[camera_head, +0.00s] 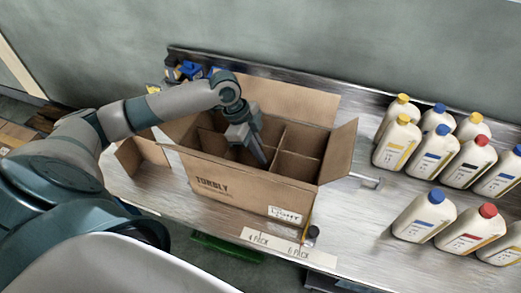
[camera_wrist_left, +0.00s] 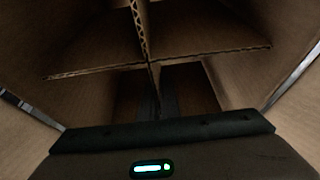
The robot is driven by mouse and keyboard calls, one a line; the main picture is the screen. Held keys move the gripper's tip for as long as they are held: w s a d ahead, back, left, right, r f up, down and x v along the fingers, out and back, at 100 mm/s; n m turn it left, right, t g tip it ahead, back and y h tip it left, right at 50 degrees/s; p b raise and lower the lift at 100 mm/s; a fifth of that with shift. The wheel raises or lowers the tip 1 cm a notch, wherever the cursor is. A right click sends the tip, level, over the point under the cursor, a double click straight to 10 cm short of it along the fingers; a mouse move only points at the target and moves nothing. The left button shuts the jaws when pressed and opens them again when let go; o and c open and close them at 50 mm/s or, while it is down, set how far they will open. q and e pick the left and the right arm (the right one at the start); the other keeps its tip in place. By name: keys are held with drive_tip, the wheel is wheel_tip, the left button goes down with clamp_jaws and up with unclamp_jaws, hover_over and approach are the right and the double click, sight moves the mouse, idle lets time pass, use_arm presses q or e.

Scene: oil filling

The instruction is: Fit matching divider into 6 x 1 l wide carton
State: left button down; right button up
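The open brown carton (camera_head: 226,184) stands on the metal bench with its flaps spread. A cardboard divider (camera_head: 299,139) sits inside it, its crossing panels forming several cells. Its panels show in the left wrist view (camera_wrist_left: 205,52), meeting at a crossing just ahead of the fingers. My left gripper (camera_head: 258,151) reaches down into the carton. In the left wrist view its dark fingers (camera_wrist_left: 158,98) are close together, with a divider panel running between them, so it looks shut on the divider. The divider's lower edges are hidden. My right gripper is not in view.
Several white bottles (camera_head: 397,143) with yellow, blue and red caps stand to the right. A brown cardboard piece (camera_head: 143,156) stands left of the carton. Labels reading 4 PACK and 6 PACK (camera_head: 297,251) are on the front edge. Blue items (camera_head: 188,70) lie behind left.

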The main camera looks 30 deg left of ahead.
use_arm(q)
drive_tip(key=shift+f+b, duration=0.45)
drive_tip(key=shift+f, duration=0.85)
drive_tip(key=c, duration=1.9)
unclamp_jaws()
drive_tip(key=shift+a+r, duration=0.1)
drive_tip(key=shift+r, duration=0.05)
drive_tip(key=b+v, duration=0.4)
drive_tip(key=v, duration=1.1)
drive_tip(key=shift+a+r+b, duration=0.15)
drive_tip(key=shift+r+b, duration=0.2)
drive_tip(key=shift+s+a+r, duration=0.1)
drive_tip(key=shift+a+r, duration=0.1)
drive_tip(key=shift+r, duration=0.4)
